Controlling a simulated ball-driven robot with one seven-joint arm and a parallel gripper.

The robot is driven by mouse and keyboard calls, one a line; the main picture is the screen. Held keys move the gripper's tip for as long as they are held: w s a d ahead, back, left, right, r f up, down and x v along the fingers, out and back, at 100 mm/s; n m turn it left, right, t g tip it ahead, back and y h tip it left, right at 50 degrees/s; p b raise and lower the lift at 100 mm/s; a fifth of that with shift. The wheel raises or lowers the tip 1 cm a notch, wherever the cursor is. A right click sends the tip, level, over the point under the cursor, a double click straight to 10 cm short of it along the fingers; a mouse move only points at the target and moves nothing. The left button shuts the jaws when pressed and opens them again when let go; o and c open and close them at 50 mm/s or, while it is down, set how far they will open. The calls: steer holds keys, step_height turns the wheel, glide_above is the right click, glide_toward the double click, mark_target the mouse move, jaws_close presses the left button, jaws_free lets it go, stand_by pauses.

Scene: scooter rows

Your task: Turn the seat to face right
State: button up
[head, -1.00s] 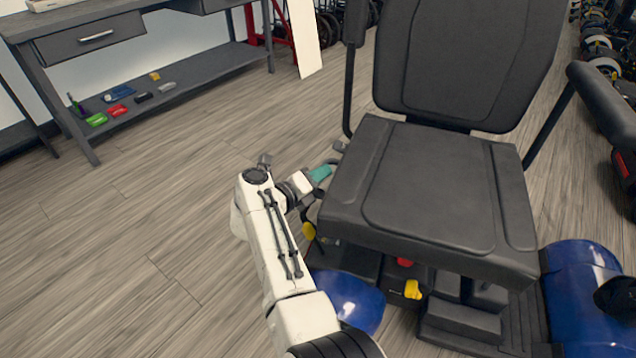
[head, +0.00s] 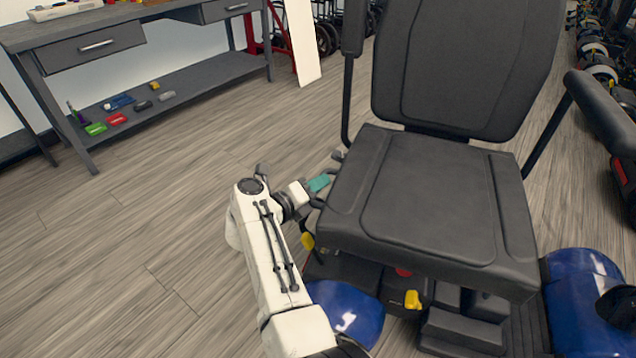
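The black padded seat (head: 425,195) of a blue scooter (head: 580,295) fills the right half of the head view. Its backrest (head: 455,65) rises at the far side, and its front edge faces me, angled slightly. My white arm reaches up from the bottom to the seat's left side. My gripper (head: 318,184) is at that side, by a teal part near the cushion's edge. Its fingers are small and partly hidden, so I cannot tell whether they are open or whether they touch anything. A yellow knob (head: 307,241) shows below the seat's left edge.
A grey workbench (head: 95,42) with drawers stands at the upper left, small coloured items on its lower shelf. A black armrest (head: 603,110) is at the right edge. A yellow part (head: 412,299) sits under the seat front. The wooden floor on the left is clear.

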steer(key=p+v, duration=0.4)
steer(key=v, duration=0.6)
steer(key=shift+r, duration=0.15)
